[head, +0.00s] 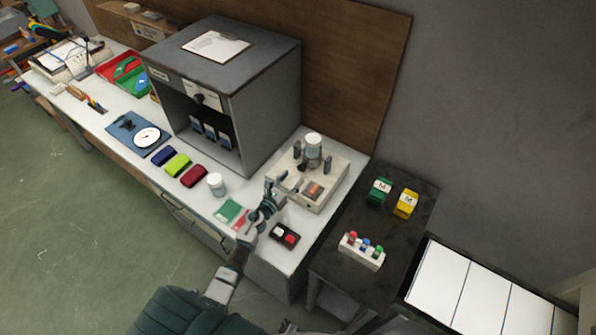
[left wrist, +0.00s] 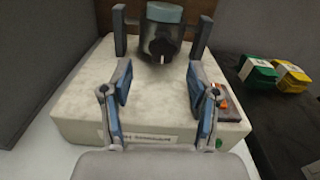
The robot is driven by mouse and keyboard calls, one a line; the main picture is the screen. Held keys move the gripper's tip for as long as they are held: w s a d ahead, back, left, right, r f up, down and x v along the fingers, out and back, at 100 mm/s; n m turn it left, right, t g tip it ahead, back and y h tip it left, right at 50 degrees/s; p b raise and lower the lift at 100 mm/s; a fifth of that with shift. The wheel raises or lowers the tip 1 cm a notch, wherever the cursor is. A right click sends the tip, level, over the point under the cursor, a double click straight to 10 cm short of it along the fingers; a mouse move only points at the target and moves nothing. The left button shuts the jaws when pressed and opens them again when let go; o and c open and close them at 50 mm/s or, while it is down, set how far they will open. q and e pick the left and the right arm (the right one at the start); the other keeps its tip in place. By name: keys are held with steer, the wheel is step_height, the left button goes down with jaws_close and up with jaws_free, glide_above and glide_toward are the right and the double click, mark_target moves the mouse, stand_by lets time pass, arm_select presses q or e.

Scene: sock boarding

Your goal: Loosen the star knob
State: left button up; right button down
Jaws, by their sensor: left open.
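My left gripper (head: 282,186) is open at the front edge of a pale bench device (head: 329,183). In the left wrist view its two blue-padded fingers (left wrist: 159,78) are spread with nothing between them. Beyond them, on the device (left wrist: 75,115), stands a grey-topped cylinder (left wrist: 165,14) with a dark, lobed part (left wrist: 160,46) low on its front, between two dark uprights. This part may be the star knob; its shape is not clear. The fingertips appear short of it and apart from it. The cylinder also shows in the head view (head: 313,146).
A grey cabinet (head: 270,100) stands left of the device. A white jar (head: 216,183), colored cases and a small red-and-white button box (head: 285,236) lie on the bench.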

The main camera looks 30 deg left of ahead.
mark_target(300, 170)
arm_select(q)
steer(key=w, duration=0.3)
steer(key=shift+w+d, duration=0.3)
steer(key=shift+w, duration=0.05)
steer(key=shift+w+d, duration=0.15)
steer(key=shift+w, duration=0.1)
jaws_close()
